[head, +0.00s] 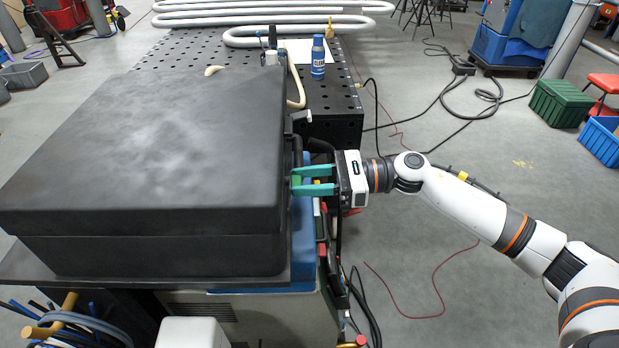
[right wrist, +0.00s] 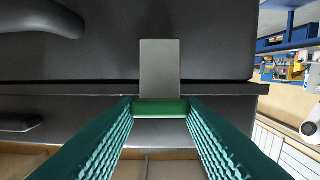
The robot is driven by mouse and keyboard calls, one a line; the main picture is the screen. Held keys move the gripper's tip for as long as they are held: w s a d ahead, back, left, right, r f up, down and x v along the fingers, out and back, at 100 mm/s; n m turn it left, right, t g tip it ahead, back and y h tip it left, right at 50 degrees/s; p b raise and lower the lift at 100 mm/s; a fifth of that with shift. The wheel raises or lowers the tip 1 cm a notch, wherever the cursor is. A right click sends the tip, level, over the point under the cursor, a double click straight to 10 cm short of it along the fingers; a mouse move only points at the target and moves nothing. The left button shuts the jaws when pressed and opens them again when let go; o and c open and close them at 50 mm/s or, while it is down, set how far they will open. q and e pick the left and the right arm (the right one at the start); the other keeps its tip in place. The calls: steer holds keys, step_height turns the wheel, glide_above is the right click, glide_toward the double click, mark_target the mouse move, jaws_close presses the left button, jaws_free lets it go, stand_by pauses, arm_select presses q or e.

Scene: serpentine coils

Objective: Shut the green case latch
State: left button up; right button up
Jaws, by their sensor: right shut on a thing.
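A large black case (head: 150,150) lies on a dark shelf at the left of the head view, its lid down. My right gripper (head: 293,181), with teal fingers, reaches in from the right to the case's right side. In the right wrist view, the green latch (right wrist: 160,108) sits between the fingertips, which are shut on its two ends. A flat grey plate (right wrist: 160,65) rises from the green piece across the seam of the case (right wrist: 70,88). In the head view the fingers mostly hide the latch. My left gripper is out of view.
A blue bottle (head: 318,57) stands on the perforated black table (head: 340,125) behind the case. A dark handle (right wrist: 40,18) shows on the case face in the right wrist view. Cables lie on the floor at right, where there is free room.

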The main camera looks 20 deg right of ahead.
steer(key=shift+w+a+r+g+h+p, duration=0.1)
steer(key=shift+a+r+g+h+p, duration=0.25)
steer(key=shift+h+p, duration=0.5)
steer(key=shift+f, duration=0.1)
steer(key=o, duration=1)
steer(key=shift+a, duration=0.1)
steer(key=shift+d+b, duration=0.4)
steer(key=shift+d, duration=0.1)
steer(key=b+v, duration=0.4)
steer(key=v, duration=0.7)
steer(key=shift+b, duration=0.3)
